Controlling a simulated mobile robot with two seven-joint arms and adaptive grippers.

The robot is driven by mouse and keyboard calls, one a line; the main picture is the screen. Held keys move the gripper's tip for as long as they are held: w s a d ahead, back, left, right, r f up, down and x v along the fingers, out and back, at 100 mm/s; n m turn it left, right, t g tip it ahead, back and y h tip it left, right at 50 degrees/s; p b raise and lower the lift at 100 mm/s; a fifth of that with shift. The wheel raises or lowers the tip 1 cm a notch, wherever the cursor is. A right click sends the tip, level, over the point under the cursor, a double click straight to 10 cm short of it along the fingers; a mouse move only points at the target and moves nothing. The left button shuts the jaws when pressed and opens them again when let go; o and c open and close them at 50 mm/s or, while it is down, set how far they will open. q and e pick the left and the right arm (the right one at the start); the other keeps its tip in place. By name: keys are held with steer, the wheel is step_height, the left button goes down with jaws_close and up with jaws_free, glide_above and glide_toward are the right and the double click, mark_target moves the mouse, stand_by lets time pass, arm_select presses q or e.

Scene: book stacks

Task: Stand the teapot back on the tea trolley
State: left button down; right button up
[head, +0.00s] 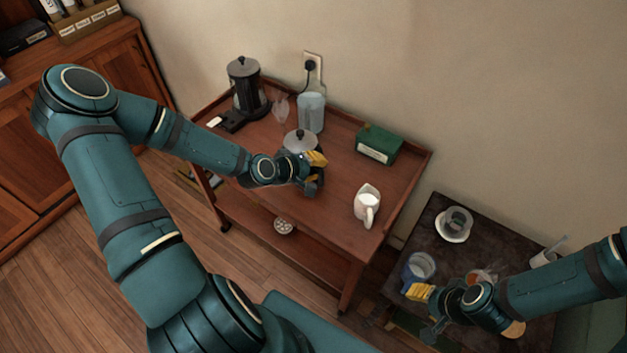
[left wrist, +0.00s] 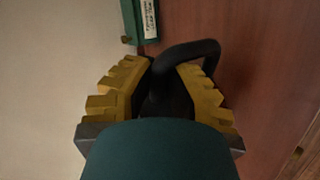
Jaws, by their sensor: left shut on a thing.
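The teapot (head: 299,140), with a pale grey lid, shows in the head view over the left-middle of the wooden tea trolley (head: 335,205). My left gripper (head: 314,172) is shut on its dark handle, and hides much of its lower body. In the left wrist view the black looped handle (left wrist: 190,52) runs between the yellow fingers of that gripper (left wrist: 165,95). I cannot tell whether the teapot's base touches the trolley top. My right gripper (head: 428,312) is over the dark side table (head: 440,250) at the lower right; its jaw opening is unclear.
On the trolley, a black kettle (head: 245,88), a clear bottle (head: 311,112) and a clear glass (head: 280,110) stand behind the teapot. A green box (head: 378,144) and white jug (head: 366,204) stand to the right. The side table holds a saucer (head: 453,232) and blue-grey cup (head: 419,267).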

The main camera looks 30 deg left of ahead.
mark_target(316, 180)
arm_select(q)
steer(key=shift+f+b, duration=0.55)
steer(key=shift+f, duration=2.2)
steer(key=c, duration=1.1)
jaws_free()
steer(key=p+v, duration=0.3)
steer(key=v, duration=0.9)
steer(key=shift+s+d+f+m+g+y, duration=0.1)
steer(key=shift+s+d+f+m+g, duration=1.2)
steer(key=shift+d, duration=2.3)
steer(key=shift+s+d+f+m+g+y, duration=0.1)
steer(key=shift+s+d+f+m+g, duration=0.4)
steer(key=shift+d+f+m+g, duration=2.3)
steer(key=shift+s+d+f+m+g+y, duration=0.1)
steer(key=shift+s+d+f+m+g, duration=0.65)
steer(key=shift+d, duration=3.7)
